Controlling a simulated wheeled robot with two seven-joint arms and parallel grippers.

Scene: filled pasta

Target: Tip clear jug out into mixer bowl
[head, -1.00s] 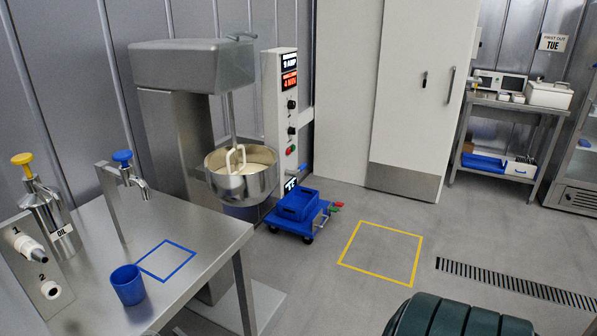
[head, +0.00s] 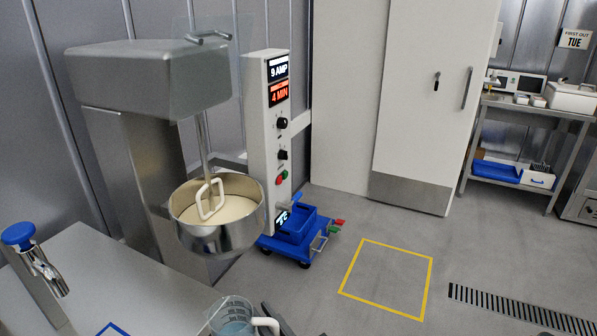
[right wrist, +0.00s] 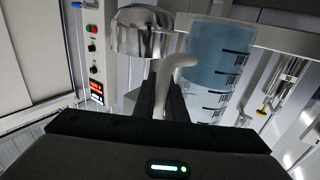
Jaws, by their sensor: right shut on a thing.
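The clear jug (head: 232,316) is at the bottom edge of the head view, partly cut off. It has dark markings, a pale handle and bluish liquid inside, and looks roughly upright. My right gripper (right wrist: 163,98) is shut on the jug's handle; in the right wrist view, the jug (right wrist: 214,72) is beside the dark fingers. The steel mixer bowl (head: 218,238) is under the mixer head, with pale contents and a whitish mixing tool. The bowl (right wrist: 140,38) also shows in the right wrist view, apart from the jug. My left gripper is not in view.
The mixer's control panel (head: 268,140) stands right of the bowl. A steel counter (head: 110,285) with a blue-topped tap (head: 30,262) is at lower left. A blue wheeled trolley (head: 297,236) is behind the bowl. The floor by the yellow square (head: 388,278) is clear.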

